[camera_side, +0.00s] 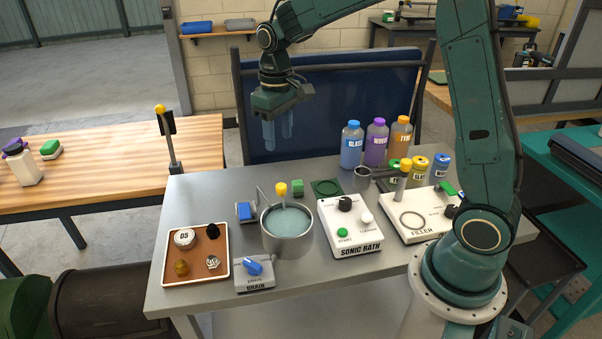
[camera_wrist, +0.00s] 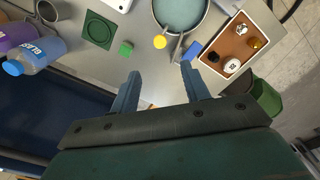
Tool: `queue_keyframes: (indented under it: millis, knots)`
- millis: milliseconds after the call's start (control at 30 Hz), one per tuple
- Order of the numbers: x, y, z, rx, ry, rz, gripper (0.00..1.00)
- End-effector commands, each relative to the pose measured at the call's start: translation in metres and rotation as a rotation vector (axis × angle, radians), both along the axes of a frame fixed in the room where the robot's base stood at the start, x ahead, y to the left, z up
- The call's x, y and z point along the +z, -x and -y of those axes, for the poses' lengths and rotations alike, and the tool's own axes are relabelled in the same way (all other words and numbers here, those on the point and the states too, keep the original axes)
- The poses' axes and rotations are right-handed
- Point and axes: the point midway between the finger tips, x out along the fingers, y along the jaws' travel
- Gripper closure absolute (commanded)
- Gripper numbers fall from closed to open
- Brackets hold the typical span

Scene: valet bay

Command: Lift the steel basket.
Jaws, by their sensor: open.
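The steel basket itself is not clearly visible. A round steel tank (camera_side: 288,240) of cloudy blue-green liquid stands on the grey bench, and a yellow knob (camera_side: 281,188) on a short stem rises at its back rim. I cannot tell whether this knob belongs to a basket under the liquid. The wrist view shows the tank's liquid (camera_wrist: 181,8) at the top and the yellow knob (camera_wrist: 160,41) below it. My gripper (camera_side: 278,133) is open and empty, pointing down, high above and behind the tank. In the wrist view the fingers (camera_wrist: 160,72) are apart with nothing between them.
A brown tray (camera_side: 195,275) of small parts lies left of the tank. A drain box (camera_side: 254,276) is in front, and the sonic bath panel (camera_side: 350,226) is to its right. Several bottles (camera_side: 376,144) stand at the back right. A yellow-topped post (camera_side: 168,140) rises at the back left.

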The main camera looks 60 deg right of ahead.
Motion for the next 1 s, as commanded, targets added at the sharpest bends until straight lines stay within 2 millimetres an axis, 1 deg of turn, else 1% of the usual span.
queue_keyframes:
  millis: [267,467,667,1000]
  knots:
    - [-0.003,-0.001,0.0,0.0,0.0,-0.002,0.54]
    - [-0.014,0.0,0.0,0.0,0.0,-0.004,0.54]
    - [-0.038,0.0,0.0,0.0,-0.001,-0.006,0.54]
    - [-0.09,0.0,0.0,0.0,-0.001,-0.006,0.54]
